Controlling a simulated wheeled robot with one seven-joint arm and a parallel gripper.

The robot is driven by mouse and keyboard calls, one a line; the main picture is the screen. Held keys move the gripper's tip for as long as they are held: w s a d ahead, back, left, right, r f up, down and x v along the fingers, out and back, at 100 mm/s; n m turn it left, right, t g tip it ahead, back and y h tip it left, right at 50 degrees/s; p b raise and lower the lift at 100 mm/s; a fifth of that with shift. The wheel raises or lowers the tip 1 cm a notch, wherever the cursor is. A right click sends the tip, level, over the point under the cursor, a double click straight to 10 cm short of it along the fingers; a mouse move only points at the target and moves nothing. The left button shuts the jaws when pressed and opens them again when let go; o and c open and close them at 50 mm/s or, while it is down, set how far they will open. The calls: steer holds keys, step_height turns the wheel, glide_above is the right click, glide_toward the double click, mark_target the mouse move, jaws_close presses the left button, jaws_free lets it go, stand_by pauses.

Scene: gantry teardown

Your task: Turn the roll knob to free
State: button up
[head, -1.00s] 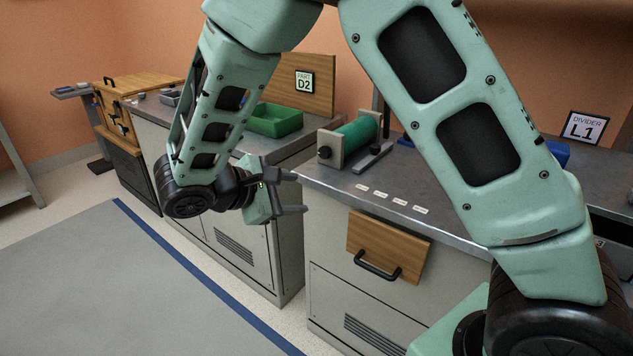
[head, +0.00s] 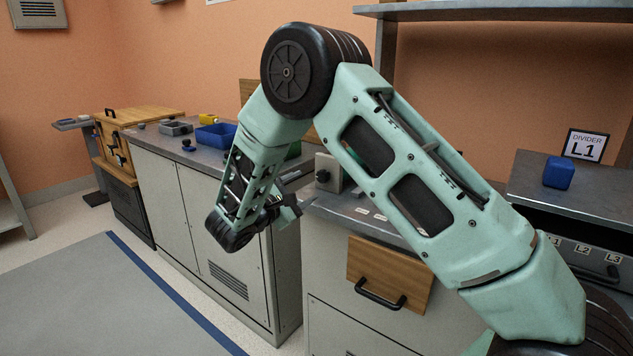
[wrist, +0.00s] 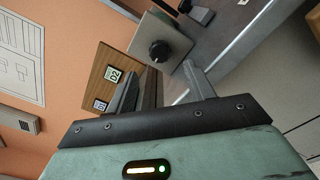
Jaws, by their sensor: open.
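The roll knob is a dark round knob (head: 323,176) on a pale end block (head: 328,165) at the left end of the roll stand on the counter. In the wrist view the knob (wrist: 160,51) is on the face of the grey block (wrist: 150,38), beyond my fingertips. My gripper (head: 288,203) is open and empty, beside the counter's left edge, lower than the knob and apart from it. In the wrist view its two fingers (wrist: 162,80) point toward the block. I cannot read any knob marking.
A drawer with a wooden front (head: 388,275) is below the counter. A blue bin (head: 216,135) and a grey tray (head: 176,128) stand on the left counter. The floor mat (head: 90,300) is clear.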

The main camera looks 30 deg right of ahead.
mark_target(320, 178)
steer(key=x, duration=0.6)
steer(key=shift+d, duration=0.25)
steer(key=c, duration=1)
